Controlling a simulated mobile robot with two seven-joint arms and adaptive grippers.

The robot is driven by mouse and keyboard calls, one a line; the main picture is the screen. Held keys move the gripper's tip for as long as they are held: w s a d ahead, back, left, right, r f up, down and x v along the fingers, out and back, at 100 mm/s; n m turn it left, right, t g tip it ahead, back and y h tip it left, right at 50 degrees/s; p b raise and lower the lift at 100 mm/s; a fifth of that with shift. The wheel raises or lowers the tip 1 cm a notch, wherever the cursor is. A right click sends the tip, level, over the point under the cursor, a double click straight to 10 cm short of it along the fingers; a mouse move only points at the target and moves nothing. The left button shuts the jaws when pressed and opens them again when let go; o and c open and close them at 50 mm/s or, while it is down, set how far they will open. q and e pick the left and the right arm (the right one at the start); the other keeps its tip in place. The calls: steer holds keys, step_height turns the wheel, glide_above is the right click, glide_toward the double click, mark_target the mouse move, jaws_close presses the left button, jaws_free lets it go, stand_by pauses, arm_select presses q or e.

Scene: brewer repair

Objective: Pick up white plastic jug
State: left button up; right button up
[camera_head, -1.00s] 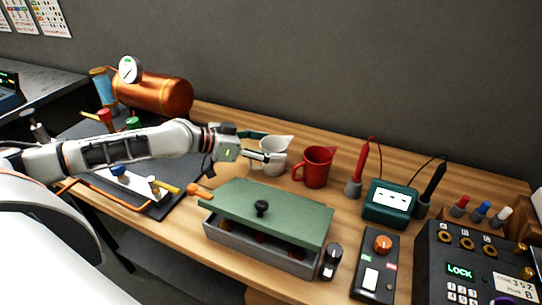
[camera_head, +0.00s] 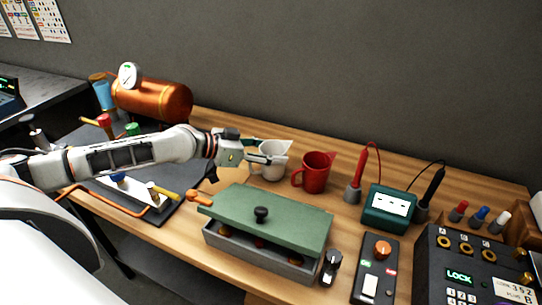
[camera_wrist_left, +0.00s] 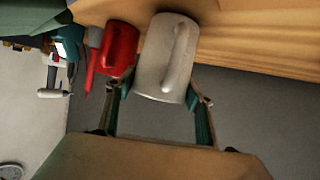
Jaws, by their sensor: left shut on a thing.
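The white plastic jug (camera_head: 272,165) stands upright on the wooden bench, just left of the red jug. My left gripper (camera_head: 266,152) reaches it from the left and is shut on its body. In the left wrist view the white jug (camera_wrist_left: 167,58) sits between the two fingers (camera_wrist_left: 158,96), with its handle facing the camera. The part of the jug behind the near finger is hidden in the head view. My right gripper is in neither view.
The red jug (camera_head: 314,172) stands close on the right. A green-lidded box (camera_head: 268,218) lies in front. A meter (camera_head: 389,207) with red and black probes stands farther right. A copper tank (camera_head: 153,97) is at the back left.

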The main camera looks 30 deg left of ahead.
arm_select(q)
step_height(320, 180, up, 20)
steer(key=p, duration=0.1)
